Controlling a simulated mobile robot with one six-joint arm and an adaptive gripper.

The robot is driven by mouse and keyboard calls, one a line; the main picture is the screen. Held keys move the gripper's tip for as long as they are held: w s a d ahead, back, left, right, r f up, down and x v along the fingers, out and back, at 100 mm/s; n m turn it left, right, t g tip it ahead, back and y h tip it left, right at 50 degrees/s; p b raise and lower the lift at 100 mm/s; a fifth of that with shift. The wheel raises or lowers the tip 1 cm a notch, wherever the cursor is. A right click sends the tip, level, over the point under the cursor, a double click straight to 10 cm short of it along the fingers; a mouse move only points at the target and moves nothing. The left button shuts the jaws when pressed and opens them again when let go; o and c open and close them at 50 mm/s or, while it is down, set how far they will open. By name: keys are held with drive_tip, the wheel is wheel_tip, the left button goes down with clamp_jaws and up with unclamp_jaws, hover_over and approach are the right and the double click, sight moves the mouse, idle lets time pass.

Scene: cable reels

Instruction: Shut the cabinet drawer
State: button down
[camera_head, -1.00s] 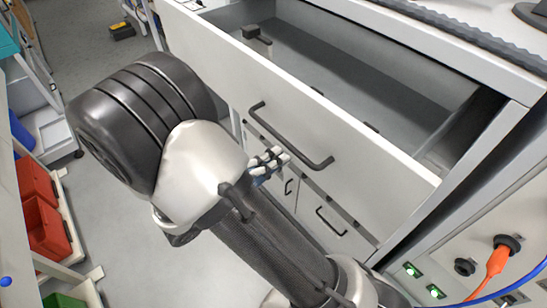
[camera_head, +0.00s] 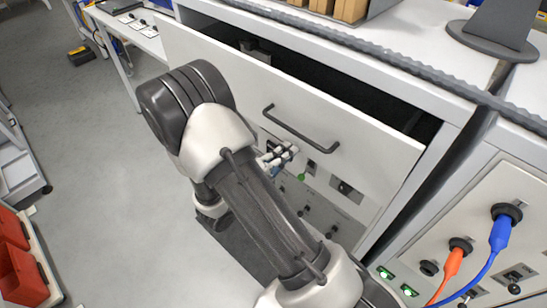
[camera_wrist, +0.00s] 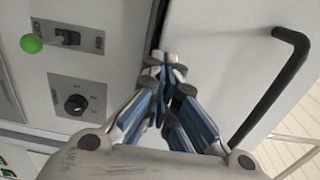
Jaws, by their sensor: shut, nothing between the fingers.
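The cabinet drawer (camera_head: 215,52) is partly open, with a dark gap behind its white front. Its dark bar handle (camera_head: 300,128) is on that front, and the handle also shows at the right of the wrist view (camera_wrist: 275,88). My gripper (camera_head: 285,153) is in front of the drawer, just below and left of the handle in the head view. In the wrist view my fingertips (camera_wrist: 163,62) are together and empty, at the edge of the drawer front (camera_wrist: 220,60). I cannot tell whether they touch it. My arm hides part of the front's lower left.
A control panel with a switch (camera_wrist: 68,38) and a knob (camera_wrist: 75,103) lies beneath the drawer. Orange (camera_head: 452,262) and blue (camera_head: 500,232) plugs stick out at the right. The cabinet top (camera_head: 400,85) carries boxes and a dark stand.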

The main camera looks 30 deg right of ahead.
drive_tip(key=p+x, duration=0.1)
drive_tip(key=x, duration=0.9)
drive_tip(key=shift+a+p, duration=0.15)
drive_tip(key=shift+p, duration=0.2)
drive_tip(key=shift+s+a, duration=0.1)
drive_tip(key=shift+a, duration=0.25)
drive_tip(key=v, duration=1.3)
drive_tip(key=s+d+r+m+g+y+b, duration=0.1)
drive_tip(key=s+r+m+g+y+b, duration=0.2)
drive_tip(key=s+m, duration=0.6)
drive_tip(key=s+r+m+g+y+b, duration=0.25)
drive_tip(key=s+m+g, duration=0.3)
drive_tip(key=m, duration=0.65)
drive_tip(key=s+a+m+t+y+b, duration=0.4)
drive_tip(key=a+m+t+y+b, duration=0.3)
drive_tip(key=m, duration=1.1)
drive_tip(key=a+y, duration=0.4)
drive_tip(key=a, duration=0.3)
drive_tip(key=shift+r+m+t+y, duration=0.15)
drive_tip(key=shift+m+t+y, duration=0.15)
drive_tip(key=shift+t+y, duration=0.05)
